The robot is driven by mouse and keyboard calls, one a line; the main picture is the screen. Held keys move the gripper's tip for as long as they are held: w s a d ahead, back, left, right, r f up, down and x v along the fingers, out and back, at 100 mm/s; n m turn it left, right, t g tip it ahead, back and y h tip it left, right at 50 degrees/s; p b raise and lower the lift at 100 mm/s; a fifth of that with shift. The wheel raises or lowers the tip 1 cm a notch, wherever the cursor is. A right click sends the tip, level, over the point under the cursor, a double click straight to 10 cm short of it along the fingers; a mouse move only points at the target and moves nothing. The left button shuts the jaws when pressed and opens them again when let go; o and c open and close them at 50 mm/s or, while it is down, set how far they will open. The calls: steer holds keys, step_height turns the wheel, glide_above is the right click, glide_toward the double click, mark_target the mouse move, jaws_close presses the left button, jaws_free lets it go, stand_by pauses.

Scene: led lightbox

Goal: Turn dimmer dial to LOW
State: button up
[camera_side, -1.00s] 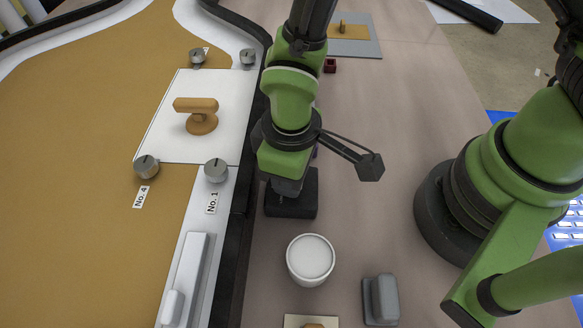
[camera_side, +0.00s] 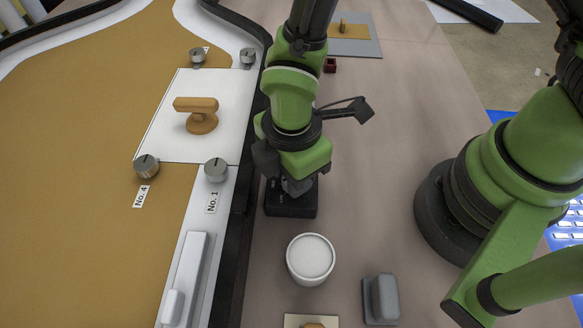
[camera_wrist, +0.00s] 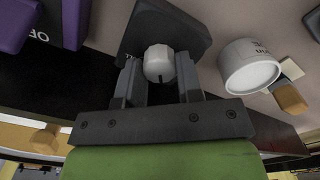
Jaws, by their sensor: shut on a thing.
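The dimmer dial (camera_wrist: 158,62) is a pale grey knob with a dark pointer mark, seen in the wrist view. It sits on a black box (camera_side: 291,208), which also shows in the wrist view (camera_wrist: 150,25). My gripper (camera_side: 297,186) points down over this box. In the wrist view my gripper (camera_wrist: 159,80) has one finger on each side of the dial, shut on it. In the side view the dial is mostly hidden by my gripper. I cannot read any LOW label in these frames.
A white round pot (camera_side: 311,258) stands just in front of the box. A grey block (camera_side: 381,300) lies to its right.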

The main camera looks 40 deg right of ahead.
steer(key=n, duration=0.4)
steer(key=shift+n, duration=0.4)
stand_by(0.4)
steer(key=o, duration=0.9)
steer(key=shift+o, duration=0.2)
steer(key=shift+r, duration=0.1)
step_height(320, 180, up, 10)
